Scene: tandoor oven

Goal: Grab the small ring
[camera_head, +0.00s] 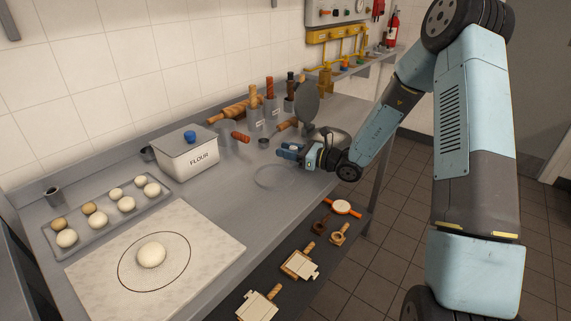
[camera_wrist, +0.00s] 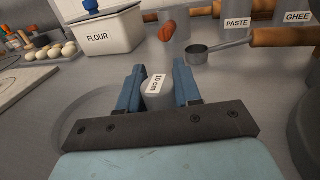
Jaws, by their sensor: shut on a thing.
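A thin, pale grey ring (camera_head: 272,190) shows on the steel counter in the head view, just left of and below my gripper (camera_head: 284,151). Its curved edge also shows at the left in the wrist view (camera_wrist: 68,108), partly hidden behind my gripper. Between my blue fingers (camera_wrist: 158,82) is a grey rounded piece with a white "10 cm" label (camera_wrist: 157,84). My gripper is shut on this piece, which appears to belong to the ring. I cannot tell whether the ring is lifted off the counter.
A flour box (camera_head: 188,152) stands at the wall, with a tray of dough balls (camera_head: 85,243) and a marble board (camera_head: 205,252) at left. Utensil cups and a small metal ladle (camera_wrist: 205,48) stand beyond my gripper.

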